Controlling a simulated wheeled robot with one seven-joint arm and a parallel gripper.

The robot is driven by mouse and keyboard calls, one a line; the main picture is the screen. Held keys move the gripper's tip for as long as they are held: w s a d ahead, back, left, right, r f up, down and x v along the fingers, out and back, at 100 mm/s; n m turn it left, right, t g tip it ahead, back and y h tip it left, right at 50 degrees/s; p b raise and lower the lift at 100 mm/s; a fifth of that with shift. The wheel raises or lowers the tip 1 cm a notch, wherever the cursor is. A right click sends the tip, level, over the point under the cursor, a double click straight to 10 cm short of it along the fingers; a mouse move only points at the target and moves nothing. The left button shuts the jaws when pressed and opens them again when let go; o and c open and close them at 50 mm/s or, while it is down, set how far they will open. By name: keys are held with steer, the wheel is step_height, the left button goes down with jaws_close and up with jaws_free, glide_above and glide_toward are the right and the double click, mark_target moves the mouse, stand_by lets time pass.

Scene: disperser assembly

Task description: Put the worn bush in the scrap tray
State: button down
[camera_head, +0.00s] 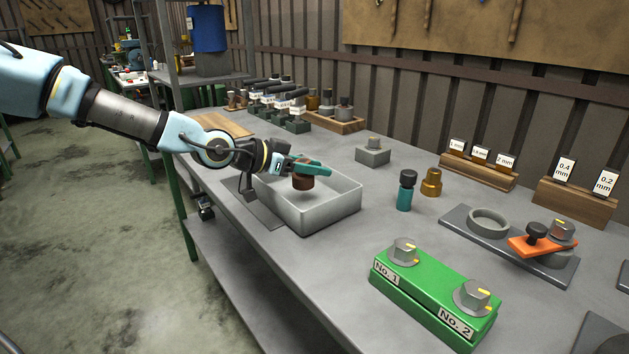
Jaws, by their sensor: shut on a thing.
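The worn bush looks like the small brown cylinder (303,182) held at my gripper's tips. My gripper (308,168) has teal fingers and is shut on it. The scrap tray looks like the open light-grey tray (335,214) near the table's front edge. The brown bush is over the tray's opening, above its floor and apart from its walls as far as I can see. My wrist and fingers hide part of the tray's far left side.
A teal-and-black cylinder (405,192) and a brass part (431,183) stand right of the tray. A green No. 1/No. 2 block (433,294) sits in front. A grey block with a knob (373,153) is behind. Bare table lies between them.

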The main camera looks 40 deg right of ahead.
mark_target(268, 186)
steer(key=shift+f, duration=1.55)
steer(key=shift+c, duration=2.3)
jaws_free()
steer(key=shift+f, duration=0.1)
steer(key=shift+a, duration=0.1)
steer(key=p+v, duration=0.2)
steer(key=v, duration=0.2)
steer(key=r+p+v, duration=0.1)
steer(key=p+v, duration=0.1)
steer(key=v, duration=0.3)
steer(key=shift+w+a+r, duration=0.1)
steer(key=shift+r, duration=0.05)
steer(key=a+p, duration=0.1)
steer(key=p, duration=0.2)
steer(key=shift+w+a+r, duration=0.15)
steer(key=shift+w+r, duration=0.05)
steer(key=shift+a+p, duration=0.45)
steer(key=shift+p, duration=0.35)
steer(key=shift+f, duration=0.1)
